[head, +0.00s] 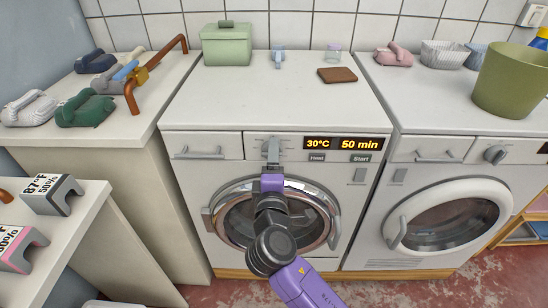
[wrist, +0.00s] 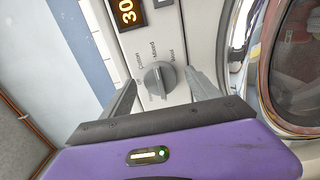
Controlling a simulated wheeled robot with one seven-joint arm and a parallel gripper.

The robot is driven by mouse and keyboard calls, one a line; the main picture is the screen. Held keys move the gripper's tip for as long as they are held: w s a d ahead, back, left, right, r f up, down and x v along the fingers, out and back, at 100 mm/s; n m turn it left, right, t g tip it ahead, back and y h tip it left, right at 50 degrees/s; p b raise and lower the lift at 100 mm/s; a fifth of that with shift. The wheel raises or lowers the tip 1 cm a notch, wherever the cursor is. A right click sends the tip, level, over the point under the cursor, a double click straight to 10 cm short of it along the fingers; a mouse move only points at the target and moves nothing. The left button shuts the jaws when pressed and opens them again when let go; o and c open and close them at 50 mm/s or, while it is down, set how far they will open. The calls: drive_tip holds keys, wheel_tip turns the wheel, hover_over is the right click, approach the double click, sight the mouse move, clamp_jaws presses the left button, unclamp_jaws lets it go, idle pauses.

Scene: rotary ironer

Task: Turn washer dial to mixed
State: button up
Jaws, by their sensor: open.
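The washer (head: 350,190) is the middle white machine, with a round chrome-rimmed door. Its grey dial (wrist: 156,80) shows in the wrist view, with small labels beside it that seem to read Cotton, Mixed and Wool. I cannot tell surely which label the dial points to. My gripper (head: 271,152) is open at the control panel, left of the displays. In the wrist view its two fingers (wrist: 162,78) stand on either side of the dial, with gaps showing. In the head view my gripper covers most of the dial.
The display (head: 318,143) reads 30°C, and another (head: 360,145) reads 50 min. The Start button (head: 361,158) is below. A second machine (head: 400,262) with its own knob (head: 495,154) stands at right. A green box (head: 226,47) and brown block (head: 337,75) sit on the washer top.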

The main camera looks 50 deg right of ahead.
drive_tip(key=v, duration=0.6)
drive_tip(key=shift+s+a, duration=0.3)
